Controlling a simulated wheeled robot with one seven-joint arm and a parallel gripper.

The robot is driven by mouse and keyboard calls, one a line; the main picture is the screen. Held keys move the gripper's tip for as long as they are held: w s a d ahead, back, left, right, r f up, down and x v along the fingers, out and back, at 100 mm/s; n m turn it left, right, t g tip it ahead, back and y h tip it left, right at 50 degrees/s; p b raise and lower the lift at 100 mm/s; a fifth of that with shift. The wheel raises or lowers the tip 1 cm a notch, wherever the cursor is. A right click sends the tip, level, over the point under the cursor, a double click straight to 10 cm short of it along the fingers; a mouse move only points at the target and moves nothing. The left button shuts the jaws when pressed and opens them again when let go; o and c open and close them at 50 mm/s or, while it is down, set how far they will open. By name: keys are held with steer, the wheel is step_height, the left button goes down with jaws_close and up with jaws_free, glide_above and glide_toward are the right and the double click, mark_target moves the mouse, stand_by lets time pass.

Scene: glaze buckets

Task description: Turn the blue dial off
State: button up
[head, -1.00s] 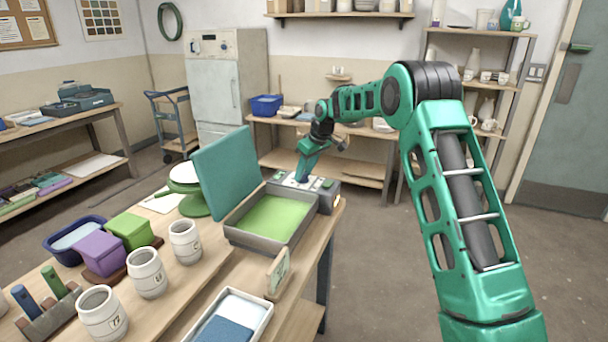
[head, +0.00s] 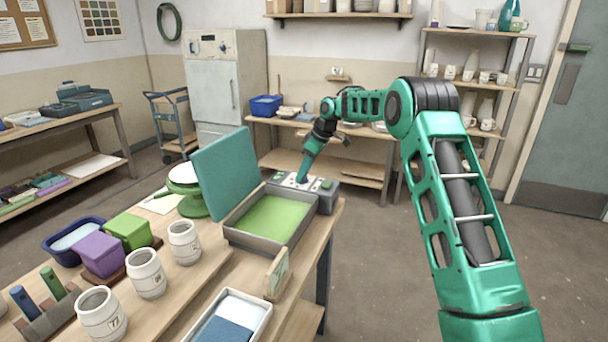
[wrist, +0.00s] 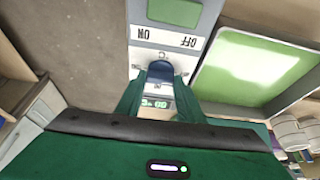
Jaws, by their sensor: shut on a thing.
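The blue dial (wrist: 160,71) sits on the pale face of a grey control box and shows between my fingers in the wrist view. My gripper (wrist: 160,82) is shut on it, one green finger on each side. In the head view my gripper (head: 302,179) reaches down onto the top of the control box (head: 326,195) and hides the dial. ON and OFF labels (wrist: 167,36) are printed beside the dial, upside down in the wrist view. A small green-lit display (wrist: 155,103) shows between the fingers. I cannot tell which setting the dial points to.
A grey tray with a green surface (head: 272,220) and an upright teal lid (head: 224,172) stand beside the box. White numbered jars (head: 147,274) and purple and green tubs (head: 101,254) stand at the left of the table. The floor at right is clear.

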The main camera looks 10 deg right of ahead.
steer(key=o, duration=1.1)
steer(key=shift+c, duration=0.2)
steer(key=v, duration=1)
steer(key=shift+d+r, duration=0.2)
steer(key=shift+r, duration=0.15)
